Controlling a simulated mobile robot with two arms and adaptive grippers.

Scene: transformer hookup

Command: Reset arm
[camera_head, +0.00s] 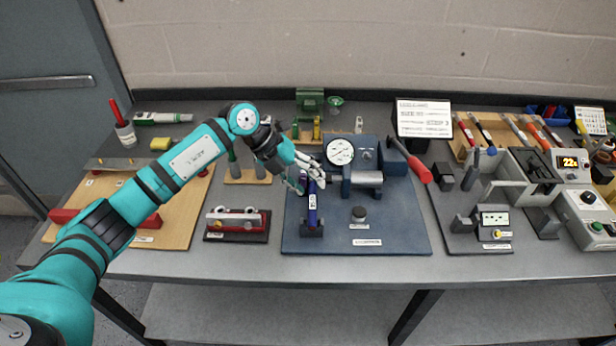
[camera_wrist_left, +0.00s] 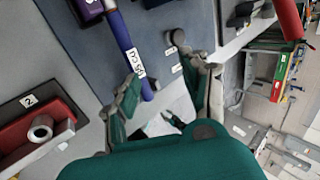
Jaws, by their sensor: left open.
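My left arm comes in from the left in the head view. My left gripper (camera_head: 309,176) is over the blue mat (camera_head: 400,240), near the top of a blue-purple cylinder (camera_head: 312,206) with a white label. The cylinder stands in a dark holder on the mat. In the left wrist view the gripper (camera_wrist_left: 155,62) has its fingers apart, with the labelled cylinder (camera_wrist_left: 122,38) near the left finger. I cannot tell whether they touch. My right gripper is not in view.
A round dial gauge (camera_head: 340,151) and a grey cylinder block (camera_head: 366,178) stand right of the gripper. A red-handled lever (camera_head: 417,168) sticks out nearby. A red clamp block (camera_head: 238,219) is at the left, and a tester device (camera_head: 492,220) at the right.

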